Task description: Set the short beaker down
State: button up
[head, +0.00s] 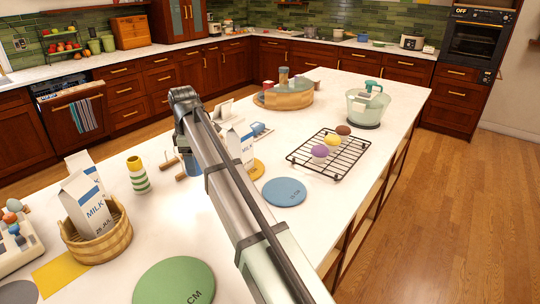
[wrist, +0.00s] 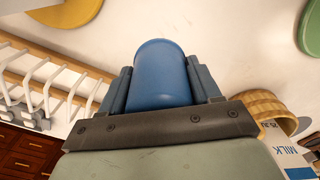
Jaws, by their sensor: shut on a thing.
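The blue short beaker (wrist: 160,75) is between the two fingers of my gripper (wrist: 162,82) in the wrist view. The fingers press on its left and right sides, so the gripper is shut on it. The pale counter shows beyond it; I cannot tell whether its base touches the surface.
On the island (head: 335,95) are a woven basket (head: 107,244) with a milk carton, a striped cup (head: 138,178), a blue disc (head: 285,192), a green disc (head: 172,283) and a black wire rack (head: 330,158). A white-pronged rack (wrist: 47,85) is left of the gripper in the wrist view.

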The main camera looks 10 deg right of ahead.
jog(key=s+d+f+m, duration=0.15)
jog(key=d+m, duration=0.45)
jog(key=d, duration=0.7)
jog(key=s+d+m, duration=0.3)
jog(key=d+m, duration=0.4)
jog(key=d, duration=0.7)
jog(key=w+r+n, duration=0.2)
jog(key=w+n, duration=1.4)
jog(key=w, duration=1)
jog(key=shift+w+d+f, duration=0.1)
jog(key=shift+d+f, duration=0.1)
jog(key=shift+f, duration=2.25)
jog(key=shift+w+d+f, duration=0.1)
jog(key=shift+d+f, duration=0.05)
jog(key=shift+f, duration=2.3)
jog(key=shift+f, duration=0.1)
